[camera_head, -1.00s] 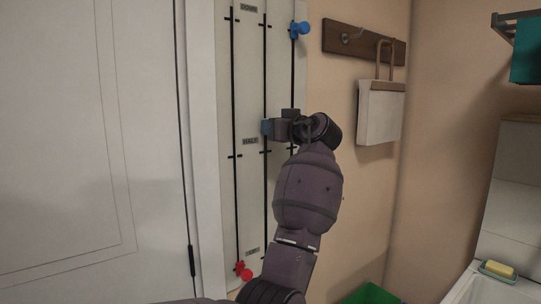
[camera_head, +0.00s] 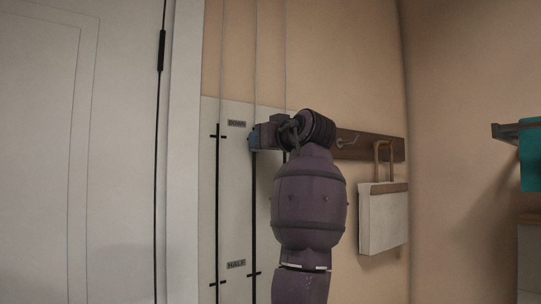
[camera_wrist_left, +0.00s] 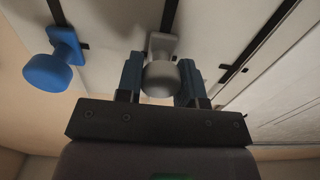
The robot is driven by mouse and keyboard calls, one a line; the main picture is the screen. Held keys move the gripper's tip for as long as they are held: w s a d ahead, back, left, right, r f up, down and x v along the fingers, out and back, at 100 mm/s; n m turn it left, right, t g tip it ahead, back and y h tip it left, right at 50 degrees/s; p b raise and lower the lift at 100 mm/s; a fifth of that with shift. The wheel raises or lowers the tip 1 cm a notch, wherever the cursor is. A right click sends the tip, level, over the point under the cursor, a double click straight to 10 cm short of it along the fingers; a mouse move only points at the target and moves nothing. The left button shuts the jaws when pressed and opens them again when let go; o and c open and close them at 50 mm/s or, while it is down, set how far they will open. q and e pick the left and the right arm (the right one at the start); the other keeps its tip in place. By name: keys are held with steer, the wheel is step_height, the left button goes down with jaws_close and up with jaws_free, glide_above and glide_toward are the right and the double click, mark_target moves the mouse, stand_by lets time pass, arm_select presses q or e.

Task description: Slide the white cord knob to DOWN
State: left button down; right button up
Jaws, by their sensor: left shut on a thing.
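The white cord knob (camera_wrist_left: 161,80), greyish in the shade, sits between the two blue fingers of my left gripper (camera_wrist_left: 160,84) in the left wrist view. The gripper is shut on it. In the head view my left gripper (camera_head: 257,138) is at the upper end of the middle slot, close to the level of the DOWN label (camera_head: 237,123); the knob is hidden there by the fingers. The slotted board (camera_head: 235,200) also carries a HALF label (camera_head: 236,264) well below. My right gripper is not in view.
A blue knob (camera_wrist_left: 48,68) stands beside my left gripper in the wrist view, apart from it. A wooden hook rail (camera_head: 372,148) with a hanging white bag (camera_head: 384,215) is right of my arm. A white door (camera_head: 80,160) is at the left.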

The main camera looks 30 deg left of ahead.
arm_select(q)
steer(key=shift+r, duration=0.15)
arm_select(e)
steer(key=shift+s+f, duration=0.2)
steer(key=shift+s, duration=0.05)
arm_select(q)
steer(key=c, duration=0.8)
jaws_free()
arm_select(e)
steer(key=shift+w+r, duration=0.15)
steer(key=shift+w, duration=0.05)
arm_select(q)
steer(key=b+v, duration=0.2)
steer(key=v, duration=0.8)
steer(key=shift+s+d, duration=0.15)
steer(key=shift+d, duration=0.2)
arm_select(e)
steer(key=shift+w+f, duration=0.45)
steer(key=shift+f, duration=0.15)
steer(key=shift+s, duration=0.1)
